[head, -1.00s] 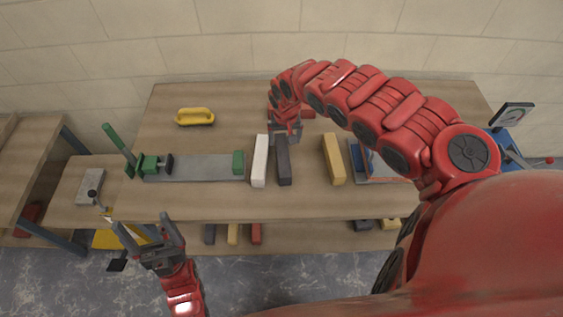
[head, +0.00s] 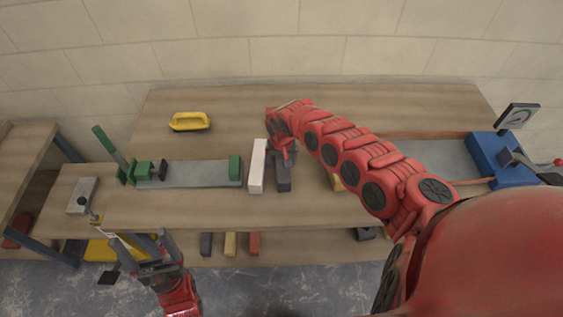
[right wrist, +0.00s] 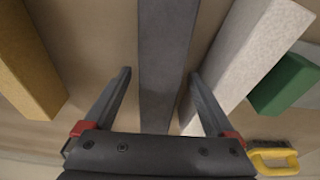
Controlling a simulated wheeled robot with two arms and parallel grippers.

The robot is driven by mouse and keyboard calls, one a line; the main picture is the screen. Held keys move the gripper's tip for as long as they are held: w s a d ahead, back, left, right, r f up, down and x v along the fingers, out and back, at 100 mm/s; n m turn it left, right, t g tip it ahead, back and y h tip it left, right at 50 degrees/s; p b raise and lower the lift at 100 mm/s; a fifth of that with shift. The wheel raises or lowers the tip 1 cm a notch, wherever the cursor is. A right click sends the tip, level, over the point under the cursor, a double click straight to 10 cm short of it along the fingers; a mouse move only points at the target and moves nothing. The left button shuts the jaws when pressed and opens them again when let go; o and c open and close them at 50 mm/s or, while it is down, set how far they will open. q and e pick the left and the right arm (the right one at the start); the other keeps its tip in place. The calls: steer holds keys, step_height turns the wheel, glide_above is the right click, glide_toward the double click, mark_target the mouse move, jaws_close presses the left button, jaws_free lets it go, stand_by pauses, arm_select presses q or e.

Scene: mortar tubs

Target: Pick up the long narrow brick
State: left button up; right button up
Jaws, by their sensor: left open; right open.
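Three long bricks lie on the table: a white one (head: 257,168), a dark grey one (head: 284,183) and a yellow one (head: 337,184), partly hidden by my right arm. My right gripper (head: 284,155) is open over the dark grey brick. In the right wrist view, its fingers (right wrist: 155,95) are apart on either side of the dark grey brick (right wrist: 164,50). The white brick (right wrist: 250,55) lies close by the right finger, and the yellow brick (right wrist: 25,65) is at left. My left gripper (head: 140,246) is open and empty before the table's front edge.
A grey plate with green clamp parts (head: 200,173) lies left of the bricks. A yellow-handled tool (head: 190,122) is behind it. A blue device with a gauge (head: 492,158) stands at right. Several bricks (head: 230,244) sit on a lower shelf.

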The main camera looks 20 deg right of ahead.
steer(key=shift+w+d+f, duration=0.1)
steer(key=shift+w+f, duration=0.05)
steer(key=shift+f, duration=0.7)
jaws_close()
steer(key=shift+r, duration=0.1)
